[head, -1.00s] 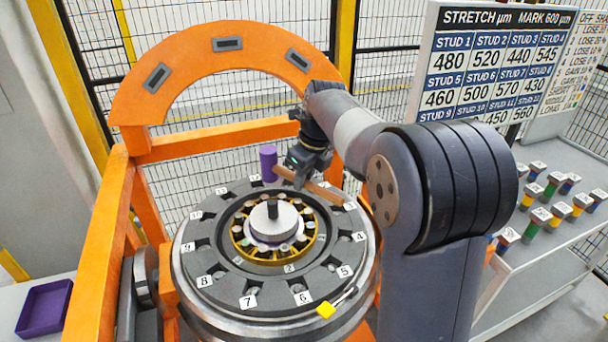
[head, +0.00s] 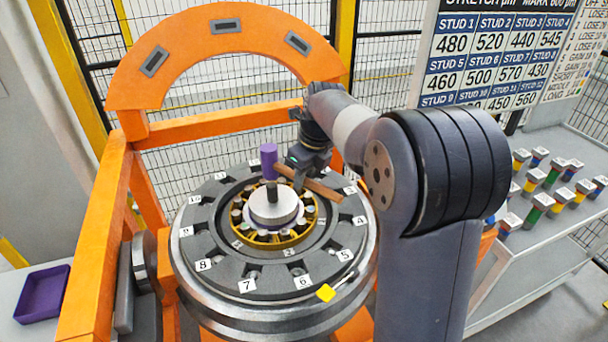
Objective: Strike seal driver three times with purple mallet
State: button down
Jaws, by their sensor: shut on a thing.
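The purple mallet has a purple cylindrical head (head: 269,161) and a brown wooden handle (head: 322,190). My gripper (head: 301,178) is shut on the handle and holds the mallet above the back of the grey ring. The seal driver (head: 272,196) stands upright at the centre of the wheel hub, a pale round disc with a short dark post on top. In the picture the mallet head is just above and behind the post. A gap seems to show between them, but I cannot judge its depth. The fingers partly hide behind the handle.
A grey ring (head: 219,276) with numbered slots surrounds the hub. An orange gantry arch (head: 226,42) rises behind. A purple tray (head: 43,294) is at left; a cart (head: 545,245) with coloured studs is at right.

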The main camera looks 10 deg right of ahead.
jog(key=x, duration=0.1)
jog(key=b+x, duration=0.1)
jog(key=x, duration=0.1)
jog(key=shift+s+d+f+b, duration=0.2)
jog(key=shift+b, duration=0.2)
jog(key=p+v, duration=0.2)
jog(key=p, duration=0.1)
jog(key=p+v, duration=0.1)
jog(key=v, duration=0.1)
jog(key=shift+w+a+r, duration=0.15)
jog(key=shift+w+a, duration=0.15)
jog(key=shift+f, duration=0.25)
jog(key=x, duration=0.1)
jog(key=b+x, duration=0.2)
jog(key=shift+s+d+f, duration=0.2)
jog(key=shift+f, duration=0.15)
jog(key=shift+w+p+v, duration=0.2)
jog(key=shift+p+v, duration=0.9)
jog(key=shift+v, duration=0.1)
jog(key=shift+a+r, duration=0.15)
jog(key=shift+r, duration=0.65)
